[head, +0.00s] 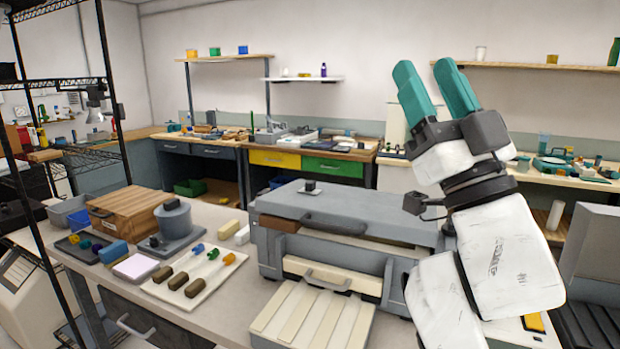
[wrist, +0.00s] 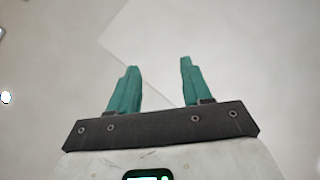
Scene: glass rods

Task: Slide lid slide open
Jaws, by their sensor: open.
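A large grey case (head: 268,252) stands on the table in the middle of the head view. Its flat grey top (head: 370,213) looks like a lid and lies over the body. A dark bar handle (head: 335,222) is on its front edge, and a small black block (head: 310,187) sits on top. Whether this top is the slide lid I cannot tell. My gripper (head: 424,76) is raised above and right of the case, teal fingers pointing up, apart and empty. It also shows in the wrist view (wrist: 158,68), facing only a pale blank surface.
A cream slatted panel (head: 312,318) juts out at the case's front. A wooden box (head: 128,210), a grey round container (head: 174,220) and a white tray (head: 205,283) with small parts stand left. A black shelf rack (head: 108,100) rises far left. The air around my gripper is free.

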